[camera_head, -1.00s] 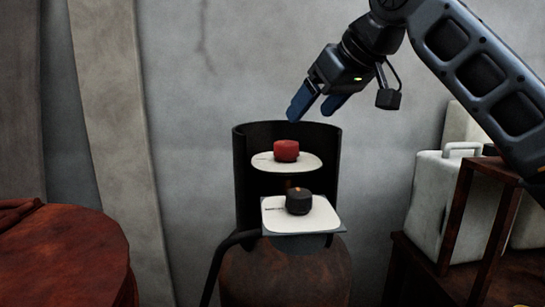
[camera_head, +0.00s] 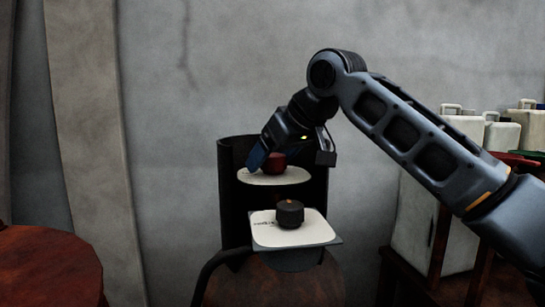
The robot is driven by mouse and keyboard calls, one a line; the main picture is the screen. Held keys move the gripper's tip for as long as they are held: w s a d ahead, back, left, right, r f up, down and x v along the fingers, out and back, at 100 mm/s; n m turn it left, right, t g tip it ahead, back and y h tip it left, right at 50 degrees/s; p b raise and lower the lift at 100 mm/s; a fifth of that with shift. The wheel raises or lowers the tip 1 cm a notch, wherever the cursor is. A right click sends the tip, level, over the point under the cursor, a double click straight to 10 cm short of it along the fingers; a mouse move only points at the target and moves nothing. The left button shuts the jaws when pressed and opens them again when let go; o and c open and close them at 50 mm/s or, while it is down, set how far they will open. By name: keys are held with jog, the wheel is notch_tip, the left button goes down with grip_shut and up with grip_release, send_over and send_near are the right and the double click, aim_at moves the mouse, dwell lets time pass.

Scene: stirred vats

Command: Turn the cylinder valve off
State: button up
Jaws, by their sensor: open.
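A red knob (camera_head: 274,163) sits on a white rounded plate (camera_head: 290,178) inside a dark, open-fronted round guard (camera_head: 232,190). A black knob (camera_head: 290,214) with a small orange mark on top sits on a lower white square plate (camera_head: 310,233) in front. Both stand on a rusty brown cylinder (camera_head: 270,285). My gripper (camera_head: 266,158) has come down at the red knob, its blue fingers pointing down and left. One finger shows at the knob's left; the other is largely hidden. I cannot tell whether the fingers touch the knob. The black knob is clear of the gripper.
A dark hose (camera_head: 212,268) curves down from the lower plate's left. A rusty round drum top (camera_head: 45,265) is at left. Pale canisters (camera_head: 500,133) stand on a brown rack at right. The grey wall is close behind.

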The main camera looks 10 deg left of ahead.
jog(key=shift+c, duration=0.2)
jog(key=c, duration=0.9)
jog(key=shift+c, duration=0.2)
jog(key=shift+a, duration=0.1)
jog(key=m+t+h+p, duration=0.1)
jog(key=m+h+p, duration=0.1)
jog(key=m+p, duration=0.1)
jog(key=shift+r+m+t, duration=0.1)
jog(key=shift+m+t, duration=0.3)
jog(key=m+t+h+p, duration=0.1)
jog(key=m+h+p, duration=0.3)
jog(key=m+p, duration=0.1)
jog(key=shift+m, duration=0.3)
jog(key=m+h+p, duration=0.2)
jog(key=m+h, duration=0.1)
jog(key=m, duration=0.1)
jog(key=shift+h+p, duration=0.4)
jog(key=m+g+h+p, duration=0.1)
jog(key=m+g+h, duration=0.1)
jog(key=m, duration=0.2)
jog(key=shift+h, duration=0.4)
jog(key=shift+m, duration=0.4)
